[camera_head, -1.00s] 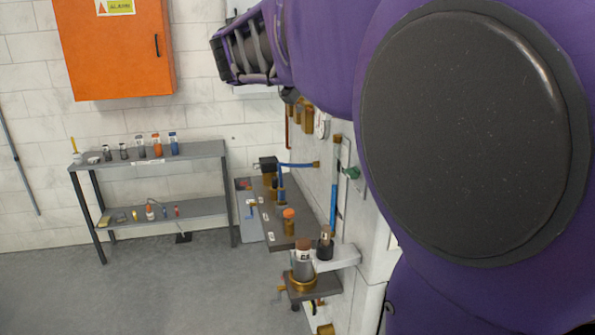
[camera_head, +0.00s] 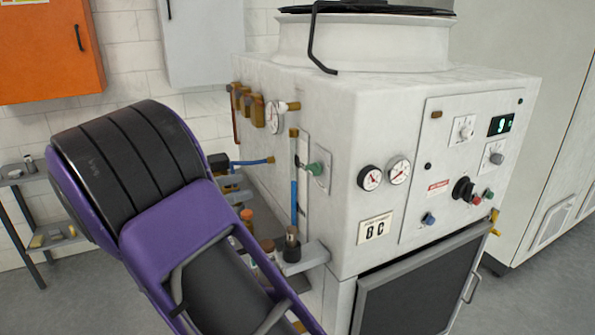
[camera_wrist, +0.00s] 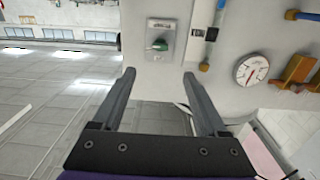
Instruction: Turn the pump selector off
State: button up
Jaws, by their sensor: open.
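A green knob (camera_head: 314,168) sits on a small plate on the left side of the white machine (camera_head: 310,95). The wrist view shows this green knob (camera_wrist: 157,45) on its grey plate, ahead of the fingertips and apart from them. My gripper (camera_wrist: 159,74) is open, with nothing between its fingers. The front control panel (camera_head: 450,150) carries a large black knob (camera_head: 463,188) and two smaller dials (camera_head: 464,130) (camera_head: 495,154). I cannot read which control is labelled as the pump selector. The gripper is not visible in the head view.
Two gauges (camera_head: 370,178) (camera_head: 398,170) sit beside the panel. Brass fittings and a round gauge (camera_head: 275,118) stick out on the machine's left side. A shelf (camera_head: 40,240) stands at far left. The floor at right is grey and open.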

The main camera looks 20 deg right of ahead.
aim_at(309, 170)
jog(key=d, duration=1.5)
jog(key=shift+w+d+p, duration=0.15)
jog(key=shift+w+p, duration=0.1)
jog(key=shift+p, duration=0.1)
jog(key=shift+c, duration=0.2)
grip_shut()
